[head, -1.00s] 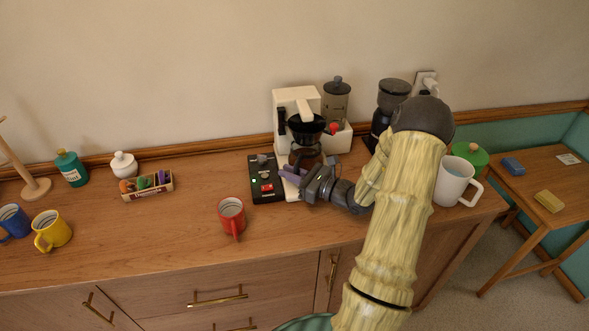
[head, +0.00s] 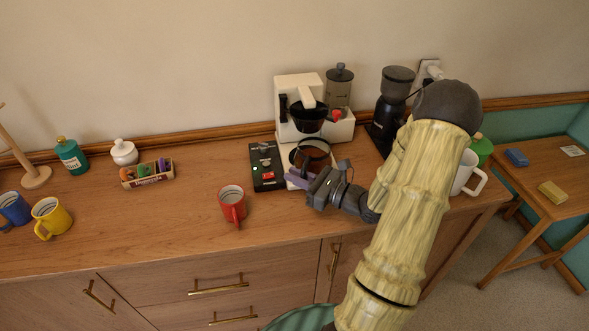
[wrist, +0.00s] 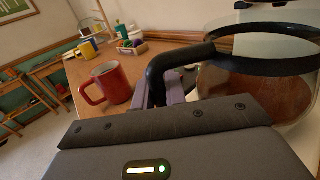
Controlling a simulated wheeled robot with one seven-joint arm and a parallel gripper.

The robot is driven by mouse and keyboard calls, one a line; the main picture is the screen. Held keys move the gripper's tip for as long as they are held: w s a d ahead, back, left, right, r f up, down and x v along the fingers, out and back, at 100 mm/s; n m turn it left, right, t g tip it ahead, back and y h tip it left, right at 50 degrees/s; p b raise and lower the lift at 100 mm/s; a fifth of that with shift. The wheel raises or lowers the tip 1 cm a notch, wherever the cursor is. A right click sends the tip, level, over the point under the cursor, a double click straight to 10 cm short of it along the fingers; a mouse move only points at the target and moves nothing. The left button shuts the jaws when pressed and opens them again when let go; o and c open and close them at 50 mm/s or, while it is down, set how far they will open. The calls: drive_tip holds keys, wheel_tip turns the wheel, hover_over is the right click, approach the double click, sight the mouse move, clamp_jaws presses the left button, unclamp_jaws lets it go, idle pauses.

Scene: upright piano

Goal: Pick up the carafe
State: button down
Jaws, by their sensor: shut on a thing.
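The carafe (head: 313,160) is a clear glass pot with a black rim band and brown coffee in it. It shows in front of the coffee maker (head: 292,92), just below its black filter holder. In the wrist view the carafe (wrist: 262,92) fills the right side, upright or nearly so. My gripper (head: 299,179) is at its front left. Its purple fingers (wrist: 160,92) are shut on the carafe's black handle (wrist: 180,60). I cannot tell how far the carafe is above the coffee maker's base.
A red mug (head: 232,204) stands to the left, near the counter's front. A black switch box (head: 266,168) lies left of the carafe. A black grinder (head: 388,108) and a white mug (head: 467,175) are on the right. The counter left of the red mug is largely clear.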

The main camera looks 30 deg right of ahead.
drive_tip(key=s+a+p, duration=0.2)
drive_tip(key=s+p, duration=0.1)
drive_tip(key=s, duration=0.5)
drive_tip(key=shift+s+r, duration=0.2)
drive_tip(key=shift+r, duration=0.05)
drive_tip(key=shift+a+p, duration=0.1)
drive_tip(key=shift+p, duration=0.4)
drive_tip(key=s+p, duration=0.1)
drive_tip(key=p, duration=0.1)
drive_tip(key=s+p, duration=0.1)
drive_tip(key=p, duration=0.1)
drive_tip(key=shift+a+f+p, duration=0.1)
drive_tip(key=shift+a+p, duration=0.2)
drive_tip(key=shift+p, duration=0.1)
drive_tip(key=shift+s+a+f+p, duration=0.1)
drive_tip(key=shift+s+a+p, duration=0.05)
drive_tip(key=shift+p, duration=0.2)
